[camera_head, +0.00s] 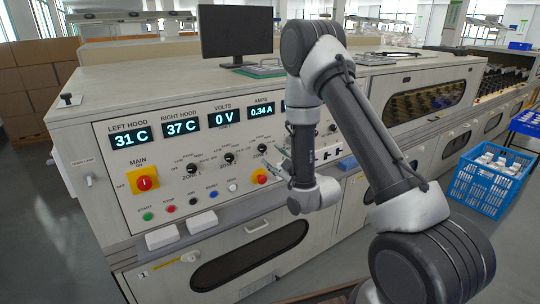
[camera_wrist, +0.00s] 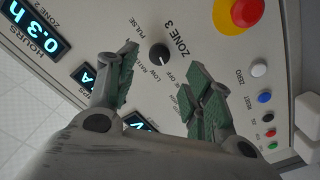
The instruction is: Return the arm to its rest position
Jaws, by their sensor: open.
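My arm reaches across the front of the burn-in machine, bent at the elbow, with its wrist low by the control panel (camera_head: 110,165). My gripper (camera_head: 277,157) is in front of the right part of the panel. In the wrist view my gripper (camera_wrist: 163,75) has its two green-padded fingers spread apart with nothing between them. The black ZONE 3 knob (camera_wrist: 159,53) shows beyond the gap between the fingers; the fingers look clear of it. In the head view my arm hides part of the panel's right side.
A red button on yellow (camera_head: 260,177) and the red-yellow MAIN switch (camera_head: 145,183) protrude from the panel. A monitor (camera_head: 236,33) stands on the machine top. A blue crate (camera_head: 491,180) of white items is at right. Cardboard boxes (camera_head: 40,85) are stacked at left.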

